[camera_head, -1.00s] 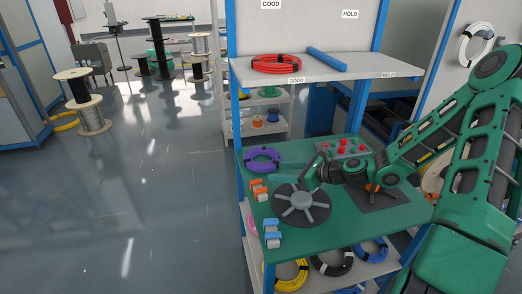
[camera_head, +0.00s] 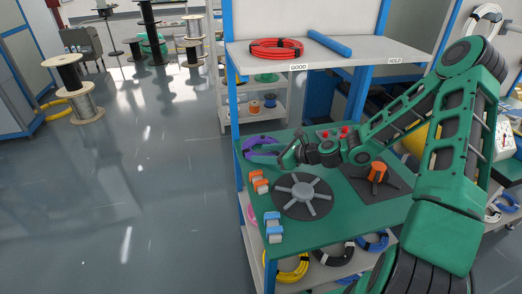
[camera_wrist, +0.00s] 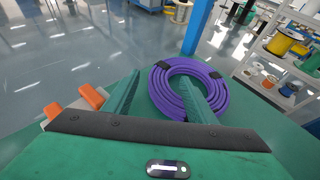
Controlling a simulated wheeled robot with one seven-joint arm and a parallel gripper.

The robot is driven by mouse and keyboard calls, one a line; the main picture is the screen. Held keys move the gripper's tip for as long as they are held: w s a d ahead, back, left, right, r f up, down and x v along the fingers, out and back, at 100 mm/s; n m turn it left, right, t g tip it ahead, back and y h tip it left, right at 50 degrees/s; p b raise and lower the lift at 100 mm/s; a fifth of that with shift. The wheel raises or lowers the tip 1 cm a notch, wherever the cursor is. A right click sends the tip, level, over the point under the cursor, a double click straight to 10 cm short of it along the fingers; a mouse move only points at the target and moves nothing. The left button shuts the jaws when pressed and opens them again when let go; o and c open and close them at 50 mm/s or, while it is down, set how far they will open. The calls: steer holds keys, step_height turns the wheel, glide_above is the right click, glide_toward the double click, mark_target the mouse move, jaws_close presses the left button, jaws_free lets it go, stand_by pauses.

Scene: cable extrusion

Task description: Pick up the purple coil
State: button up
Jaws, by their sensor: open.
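The purple coil (camera_head: 258,142) lies flat at the far left corner of the green work surface (camera_head: 340,211). In the wrist view the purple coil (camera_wrist: 164,82) shows as a ring with black ties. My gripper (camera_head: 280,158) is open and low over the surface, close to the coil on its near right side. In the wrist view my gripper (camera_wrist: 162,98) has its two fingers apart. The right finger overlaps the coil's ring and hides part of it; the left finger lies outside the coil. I cannot tell whether either finger touches it.
Orange clamps (camera_head: 258,181) and blue clamps (camera_head: 273,226) line the left edge. A grey spoked disc (camera_head: 303,195) and an orange-hubbed reel (camera_head: 377,172) stand on the surface. Red buttons (camera_head: 332,134) are at the back. A shelf with a red coil (camera_head: 277,49) is above.

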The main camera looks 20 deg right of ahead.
mark_target(252, 153)
steer(key=x, duration=0.4)
steer(key=shift+w+f, duration=0.2)
steer(key=c, duration=1.2)
steer(key=shift+c, duration=0.2)
steer(key=shift+r, duration=0.1)
